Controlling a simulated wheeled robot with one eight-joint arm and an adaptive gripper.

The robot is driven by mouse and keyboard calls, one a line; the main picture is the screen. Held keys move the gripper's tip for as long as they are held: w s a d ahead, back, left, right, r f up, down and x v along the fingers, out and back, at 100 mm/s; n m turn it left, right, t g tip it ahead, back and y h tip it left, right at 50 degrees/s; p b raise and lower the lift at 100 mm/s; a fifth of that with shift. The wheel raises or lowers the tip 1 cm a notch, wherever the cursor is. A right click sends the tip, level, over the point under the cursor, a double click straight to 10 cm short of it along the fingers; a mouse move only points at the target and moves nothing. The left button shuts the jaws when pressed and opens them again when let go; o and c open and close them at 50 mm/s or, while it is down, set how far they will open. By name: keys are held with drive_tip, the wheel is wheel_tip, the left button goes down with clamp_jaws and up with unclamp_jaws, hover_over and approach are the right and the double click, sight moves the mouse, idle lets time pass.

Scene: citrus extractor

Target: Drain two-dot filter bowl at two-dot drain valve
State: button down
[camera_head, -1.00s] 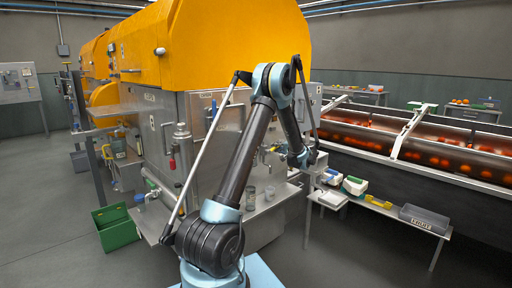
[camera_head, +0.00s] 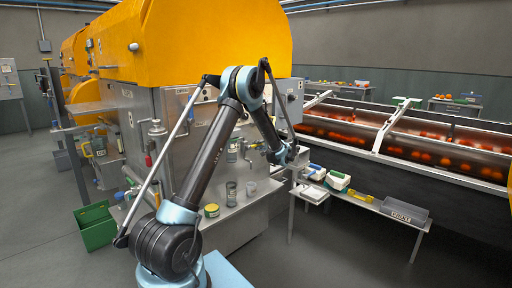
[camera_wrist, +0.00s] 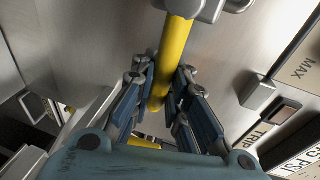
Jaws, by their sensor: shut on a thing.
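A yellow lever bar (camera_wrist: 175,62) runs down between my fingers in the wrist view, below a grey metal fitting (camera_wrist: 205,8). My gripper (camera_wrist: 163,85) is shut on this bar. In the head view my arm's end is at the right front corner of the steel machine (camera_head: 180,110), and the lever there is not clear. A clear bowl-like cylinder (camera_head: 232,153) is on the machine front, left of my wrist. Two clear cups (camera_head: 231,194) stand on the ledge below. Dot marks are too small to read.
A yellow-lidded can (camera_head: 211,211) stands on the ledge. A green crate (camera_head: 95,226) is on the floor at left. A side table (camera_head: 385,206) at right bears white boxes (camera_head: 337,180) and a grey bin (camera_head: 405,213). A fruit conveyor (camera_head: 400,140) runs behind it.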

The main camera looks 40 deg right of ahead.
drive_tip(key=shift+s+d, duration=0.2)
drive_tip(key=c, duration=1.5)
unclamp_jaws()
drive_tip(key=shift+f, duration=0.1)
drive_tip(key=shift+c, duration=0.2)
drive_tip(key=shift+w+a, duration=0.1)
drive_tip(key=s+r, duration=0.2)
drive_tip(key=s, duration=0.9)
drive_tip(key=shift+s+a+r, duration=0.15)
drive_tip(key=shift+s+a, duration=0.2)
